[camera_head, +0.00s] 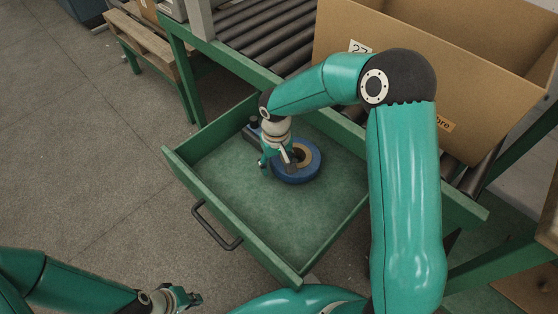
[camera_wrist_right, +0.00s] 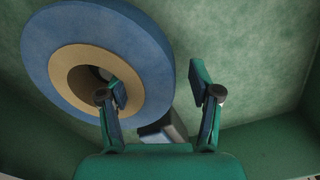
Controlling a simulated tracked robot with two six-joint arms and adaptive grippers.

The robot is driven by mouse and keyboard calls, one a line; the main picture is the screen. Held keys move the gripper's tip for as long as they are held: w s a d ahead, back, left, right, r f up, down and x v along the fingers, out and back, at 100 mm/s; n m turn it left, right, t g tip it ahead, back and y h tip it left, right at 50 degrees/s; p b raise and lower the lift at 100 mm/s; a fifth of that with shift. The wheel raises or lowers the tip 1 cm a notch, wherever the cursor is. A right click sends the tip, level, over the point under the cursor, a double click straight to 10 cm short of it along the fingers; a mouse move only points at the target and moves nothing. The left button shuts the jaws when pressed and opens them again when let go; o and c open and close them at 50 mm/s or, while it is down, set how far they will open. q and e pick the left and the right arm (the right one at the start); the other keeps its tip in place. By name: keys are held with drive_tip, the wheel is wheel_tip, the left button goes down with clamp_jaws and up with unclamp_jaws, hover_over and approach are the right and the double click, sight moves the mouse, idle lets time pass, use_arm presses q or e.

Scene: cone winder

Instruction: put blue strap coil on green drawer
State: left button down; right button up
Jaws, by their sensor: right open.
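The blue strap coil (camera_head: 299,176) lies flat on the floor of the open green drawer (camera_head: 236,212), its tan core facing up. My right gripper (camera_head: 277,161) is over the drawer at the coil's left side, open and holding nothing. In the right wrist view the coil (camera_wrist_right: 60,42) fills the upper left. There the right gripper (camera_wrist_right: 161,92) has one finger in front of the coil's core and rim, and the other over bare drawer floor. I cannot tell whether a finger touches the coil. My left gripper (camera_head: 186,298) is low at the left, outside the drawer; its jaws are unclear.
A dark block-like object (camera_wrist_right: 163,130) shows below the coil in the right wrist view. A large cardboard box (camera_head: 440,75) stands on the roller conveyor (camera_head: 270,40) behind the drawer. A wooden pallet-like stand (camera_head: 145,42) is at upper left. The drawer's front half is clear.

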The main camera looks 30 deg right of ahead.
drive_tip(key=shift+r+p, duration=0.3)
drive_tip(key=shift+r, duration=0.25)
wheel_tip(320, 180, up, 12)
drive_tip(key=p, duration=0.2)
drive_tip(key=shift+p, duration=0.35)
drive_tip(key=shift+s, duration=0.15)
